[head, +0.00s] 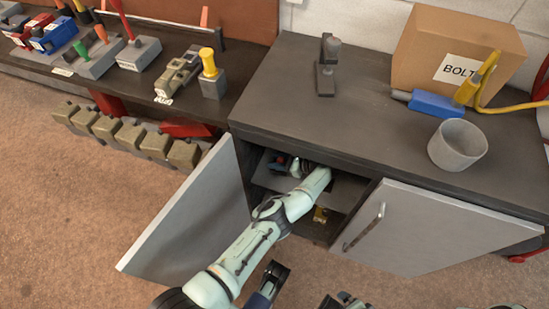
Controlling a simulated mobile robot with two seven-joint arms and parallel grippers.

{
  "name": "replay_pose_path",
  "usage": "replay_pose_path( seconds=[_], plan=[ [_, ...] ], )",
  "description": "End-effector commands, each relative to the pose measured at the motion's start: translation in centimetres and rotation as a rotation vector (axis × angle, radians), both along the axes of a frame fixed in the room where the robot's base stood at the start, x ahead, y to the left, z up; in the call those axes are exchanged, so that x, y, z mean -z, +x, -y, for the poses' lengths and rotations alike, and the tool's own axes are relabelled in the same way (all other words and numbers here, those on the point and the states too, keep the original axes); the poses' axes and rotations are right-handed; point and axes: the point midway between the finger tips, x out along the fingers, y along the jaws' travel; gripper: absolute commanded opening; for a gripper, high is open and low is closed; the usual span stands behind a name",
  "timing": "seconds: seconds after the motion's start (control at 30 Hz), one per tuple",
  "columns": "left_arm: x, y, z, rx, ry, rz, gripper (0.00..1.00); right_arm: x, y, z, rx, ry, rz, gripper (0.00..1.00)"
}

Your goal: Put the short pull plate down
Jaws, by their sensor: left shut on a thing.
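My left arm reaches through the open doorway of the cabinet (340,135). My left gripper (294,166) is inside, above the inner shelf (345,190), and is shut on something. What it holds is mostly hidden by my arm and the shadow; I cannot make out the short pull plate clearly. Small red and blue bits show beside the gripper, and I cannot tell what they belong to.
The left cabinet door (190,220) stands open; the right door (415,230) is shut. A small yellow thing (321,215) is below the shelf. The top carries a cardboard box (430,45), a grey cup (458,145), a blue block (436,105) and a dark stand (326,75).

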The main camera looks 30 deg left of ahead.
Motion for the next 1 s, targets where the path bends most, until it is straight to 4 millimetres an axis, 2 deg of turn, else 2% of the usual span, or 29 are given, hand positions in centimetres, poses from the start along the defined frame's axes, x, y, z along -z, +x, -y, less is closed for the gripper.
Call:
replay_pose_path(
  seconds=[0.47,0.5,0.57,0.93,1.0],
  plan=[
    [0.2,0.0,0.2,0.000,0.003,0.004,0.00,0.2,0.2,0.2,0.003,-0.003,0.006,0.99],
    [0.4,-0.1,0.2,0.000,0.000,0.000,0.46,0.2,0.2,0.2,0.003,-0.004,0.006,0.99],
    [0.4,-0.1,0.2,0.000,0.000,0.000,0.61,0.1,0.2,0.2,0.003,-0.004,0.006,0.99],
    [0.0,-0.1,0.1,0.000,0.002,0.000,0.61,-0.1,0.0,0.0,0.001,0.000,0.001,0.99],
    [-0.3,0.2,1.2,0.001,-0.002,0.002,0.61,0.3,0.2,0.1,0.003,-0.003,0.006,0.99]
  ],
)
